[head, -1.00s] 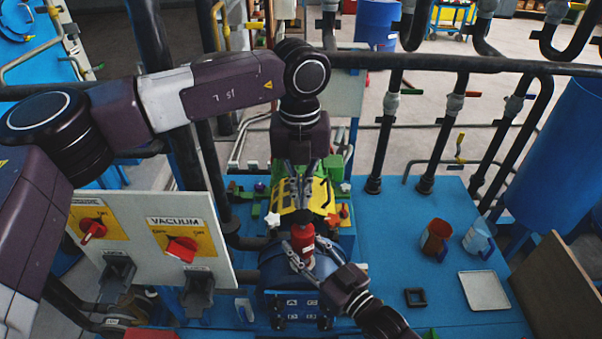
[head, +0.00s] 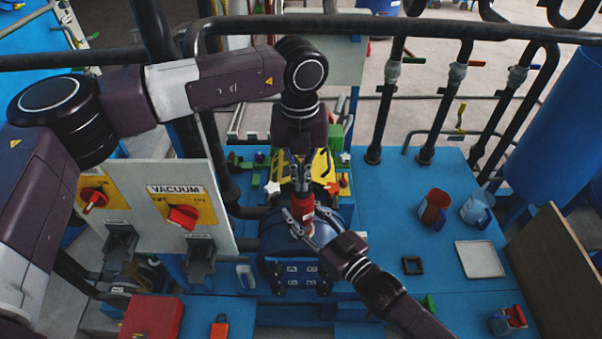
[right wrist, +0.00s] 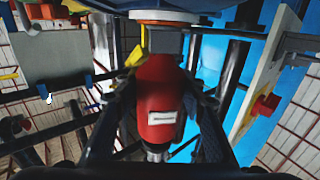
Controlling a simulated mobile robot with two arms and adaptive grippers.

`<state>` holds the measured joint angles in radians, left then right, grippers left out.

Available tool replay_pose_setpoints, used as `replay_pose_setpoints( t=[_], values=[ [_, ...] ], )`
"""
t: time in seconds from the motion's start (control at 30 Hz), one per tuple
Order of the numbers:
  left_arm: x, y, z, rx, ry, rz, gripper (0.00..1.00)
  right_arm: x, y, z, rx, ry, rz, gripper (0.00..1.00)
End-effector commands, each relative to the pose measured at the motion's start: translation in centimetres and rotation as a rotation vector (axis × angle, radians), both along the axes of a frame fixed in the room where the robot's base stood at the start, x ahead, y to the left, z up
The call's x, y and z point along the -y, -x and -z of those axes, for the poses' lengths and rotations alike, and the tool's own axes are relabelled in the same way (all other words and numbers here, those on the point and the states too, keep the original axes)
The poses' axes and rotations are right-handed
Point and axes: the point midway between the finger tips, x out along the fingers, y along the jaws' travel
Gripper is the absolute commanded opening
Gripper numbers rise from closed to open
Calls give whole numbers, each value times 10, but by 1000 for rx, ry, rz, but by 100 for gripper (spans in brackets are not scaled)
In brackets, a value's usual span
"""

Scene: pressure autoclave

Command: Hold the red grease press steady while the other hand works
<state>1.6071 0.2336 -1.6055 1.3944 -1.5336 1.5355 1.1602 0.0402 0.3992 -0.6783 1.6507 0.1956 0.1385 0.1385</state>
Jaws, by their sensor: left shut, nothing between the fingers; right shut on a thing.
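The red grease press (head: 302,207) stands roughly upright above the blue rounded vessel body (head: 275,247). My right gripper (head: 303,225) reaches in from the lower right and is shut around the press. In the right wrist view the red press body (right wrist: 160,100), with a small white label, sits between the dark fingers. My left gripper (head: 301,188) points down from above, its fingers together with nothing between them. Its tips are right at the top of the press; I cannot tell whether they touch it.
A panel with red VACUUM knobs (head: 182,217) stands at the left. On the blue bench are a rust-red mug (head: 434,209), a blue-white mug (head: 478,209), a pale tray (head: 479,259) and a small black frame (head: 412,265). Pipes run behind; the bench right of the vessel has free room.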

Motion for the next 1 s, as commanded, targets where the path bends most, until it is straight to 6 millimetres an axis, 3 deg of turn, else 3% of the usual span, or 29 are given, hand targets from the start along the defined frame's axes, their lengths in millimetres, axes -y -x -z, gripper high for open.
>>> replay_pose_setpoints(
  t=[0.2,0.37,0.8,1.0],
  values=[
    [-1,2,3,-6,-4,1,0,-1,1,-1,2,-2,-2,0],
    [-1,1,-10,-5,-3,0,0,-1,1,-1,3,-3,-2,0],
    [-1,1,-107,1,0,-1,0,-1,0,-1,2,-2,-1,0],
    [-2,1,-133,0,0,0,0,-1,0,-1,2,-2,-1,0]
  ],
)
